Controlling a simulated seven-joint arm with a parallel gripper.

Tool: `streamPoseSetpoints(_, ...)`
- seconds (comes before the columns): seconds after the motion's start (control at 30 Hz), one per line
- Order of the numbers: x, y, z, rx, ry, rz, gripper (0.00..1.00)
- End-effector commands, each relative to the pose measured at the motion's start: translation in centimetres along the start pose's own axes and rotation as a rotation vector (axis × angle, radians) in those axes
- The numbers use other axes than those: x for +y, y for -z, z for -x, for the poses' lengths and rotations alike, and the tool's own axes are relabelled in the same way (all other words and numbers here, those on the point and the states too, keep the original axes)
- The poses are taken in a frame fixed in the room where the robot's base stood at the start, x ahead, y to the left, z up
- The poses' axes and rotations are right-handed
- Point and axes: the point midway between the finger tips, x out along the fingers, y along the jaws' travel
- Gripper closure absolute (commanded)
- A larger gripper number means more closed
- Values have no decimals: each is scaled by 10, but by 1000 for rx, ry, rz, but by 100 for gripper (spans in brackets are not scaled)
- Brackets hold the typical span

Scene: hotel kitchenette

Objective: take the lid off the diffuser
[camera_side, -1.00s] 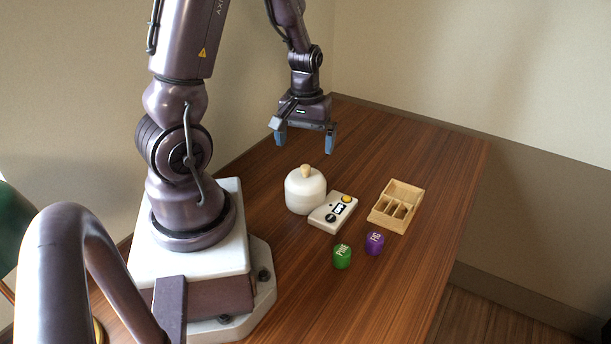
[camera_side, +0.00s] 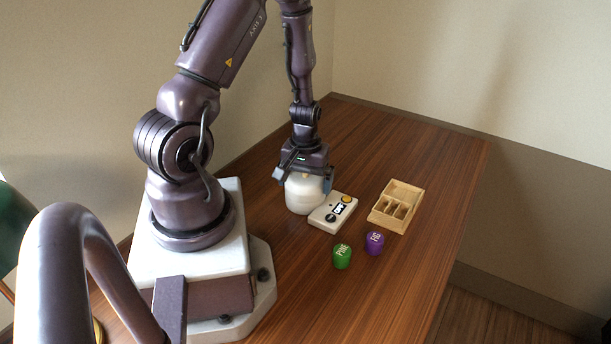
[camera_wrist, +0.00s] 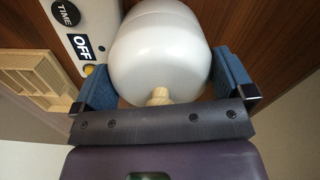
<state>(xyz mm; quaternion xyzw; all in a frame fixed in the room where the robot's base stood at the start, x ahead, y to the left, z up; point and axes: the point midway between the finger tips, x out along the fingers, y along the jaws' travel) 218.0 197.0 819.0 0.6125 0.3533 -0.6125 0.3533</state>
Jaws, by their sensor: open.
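The white rounded diffuser (camera_side: 303,196) stands on the table beside its control box. Its lid carries a small wooden knob (camera_wrist: 159,96), which shows in the wrist view; in the side view my gripper hides it. My gripper (camera_side: 302,182) is open, right over the top of the diffuser, with one blue-padded finger on each side of it. In the wrist view the fingers of my gripper (camera_wrist: 165,80) flank the white body (camera_wrist: 160,48). The left finger is close to the body; I cannot tell whether either finger touches it.
A white control box (camera_side: 333,213) with a yellow button and an OFF label stands just right of the diffuser. A wooden compartment tray (camera_side: 383,222) lies farther right. A green pod (camera_side: 342,257) and a purple pod (camera_side: 375,243) stand in front. The far tabletop is clear.

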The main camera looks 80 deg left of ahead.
Motion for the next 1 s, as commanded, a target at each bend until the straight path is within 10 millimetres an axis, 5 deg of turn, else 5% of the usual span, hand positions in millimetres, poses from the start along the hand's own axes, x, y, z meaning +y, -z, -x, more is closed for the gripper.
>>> streamPoseSetpoints(0.13,0,0,0,1,0,0,0)
streamPoseSetpoints(0.27,0,0,0,0,0,0,27)
streamPoseSetpoints(0.67,0,1,7,3,0,0,28)
streamPoseSetpoints(1.0,1,1,61,8,-3,-1,28)
